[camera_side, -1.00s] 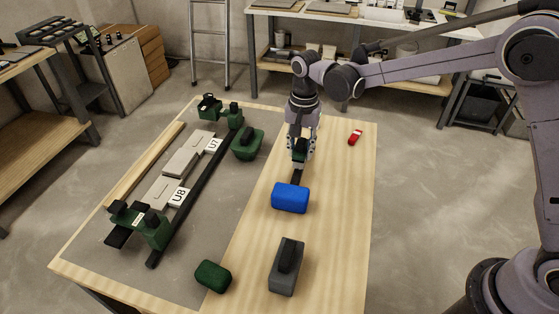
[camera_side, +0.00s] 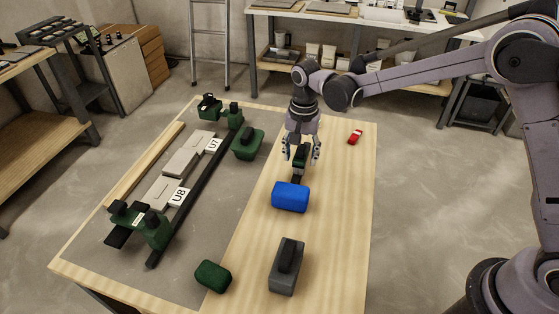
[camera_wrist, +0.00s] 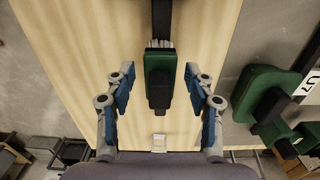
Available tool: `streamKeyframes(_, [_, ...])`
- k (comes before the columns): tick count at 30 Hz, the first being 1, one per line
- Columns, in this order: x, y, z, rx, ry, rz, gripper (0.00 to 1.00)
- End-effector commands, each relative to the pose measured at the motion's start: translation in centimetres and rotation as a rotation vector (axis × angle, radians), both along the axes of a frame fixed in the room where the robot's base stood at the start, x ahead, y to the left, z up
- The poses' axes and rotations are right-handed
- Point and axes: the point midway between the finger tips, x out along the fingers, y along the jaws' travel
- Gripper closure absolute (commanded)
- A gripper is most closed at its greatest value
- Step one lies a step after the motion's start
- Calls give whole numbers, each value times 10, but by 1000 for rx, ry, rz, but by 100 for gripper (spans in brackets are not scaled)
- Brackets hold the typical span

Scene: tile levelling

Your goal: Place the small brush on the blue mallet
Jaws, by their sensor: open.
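The blue mallet lies on the bench; its blue head (camera_side: 290,198) and dark handle (camera_side: 297,174) show in the side view. The handle also shows at the top of the wrist view (camera_wrist: 161,18). The small brush (camera_side: 301,154) is a green block with a black grip and pale bristles. It appears to lie over the far end of the handle, in line with it; exact contact is hidden. In the wrist view, the brush (camera_wrist: 159,82) sits between my fingers with gaps on both sides. My gripper (camera_wrist: 163,100) is open above and around the brush.
A green float (camera_side: 248,142) with a black handle stands left of my gripper, beside a dark rail and pale tiles (camera_side: 181,162). A red object (camera_side: 355,137) lies to the right. A grey block tool (camera_side: 286,266) and a green block (camera_side: 213,276) lie in front.

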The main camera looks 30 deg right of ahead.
Motion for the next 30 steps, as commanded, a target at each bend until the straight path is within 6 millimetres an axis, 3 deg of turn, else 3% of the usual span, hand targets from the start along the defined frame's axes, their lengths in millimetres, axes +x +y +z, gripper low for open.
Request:
streamKeyframes(5, [0, 0, 15, 0, 0, 0, 46])
streamKeyframes(18, [0, 0, 98, 0, 0, 0, 46])
streamKeyframes(30, [-8, -7, 131, 5, -22, 27, 46])
